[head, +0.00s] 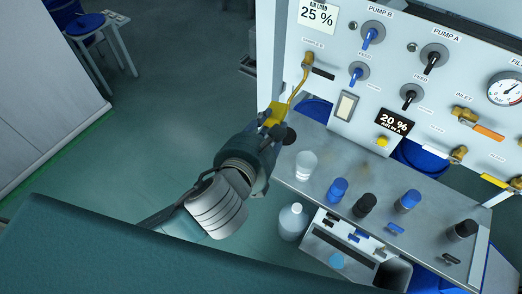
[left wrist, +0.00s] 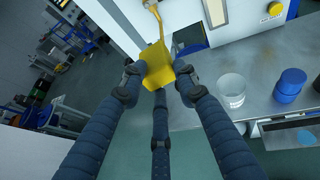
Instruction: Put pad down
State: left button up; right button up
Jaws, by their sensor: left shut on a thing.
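A flat yellow pad (head: 276,112) is held in my left gripper (head: 277,127) in front of the panel's left side. A thin yellow strap or cord runs up from the pad to a brass fitting (head: 308,61) on the panel. In the left wrist view the pad (left wrist: 156,66) sits between the dark blue fingertips of my left gripper (left wrist: 156,83), which is shut on it. The gripper is just off the left end of the grey shelf (head: 330,166). My right gripper is not in view.
On the shelf stand a clear cup (head: 306,163), blue-capped (head: 338,190) and black-capped (head: 365,204) containers. Below the shelf are a clear bottle (head: 293,222) and an open bin (head: 340,250). Free shelf surface lies between the containers. Green floor (head: 150,140) is clear to the left.

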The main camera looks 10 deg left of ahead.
pick_arm(q)
jog(key=w+a+f+m+h+p, duration=0.1)
jog(key=a+f+m+h+p, duration=0.1)
jog(key=a, duration=0.5)
jog(key=shift+w+f+m+g+h, duration=0.3)
jog(key=shift+w+f+g+h, duration=0.15)
jog(key=shift+f, duration=0.3)
jog(key=shift+d+f, duration=0.1)
jog(key=shift+f, duration=0.05)
notch_tip(320, 180, down, 19)
jog(key=b, duration=0.1)
jog(key=shift+s+f, duration=0.2)
jog(key=shift+f, duration=0.05)
jog(key=shift+c, duration=0.6)
jog(key=o, duration=1.1)
jog(key=shift+c, duration=0.2)
jog(key=shift+o, duration=0.4)
jog(key=shift+w, duration=0.1)
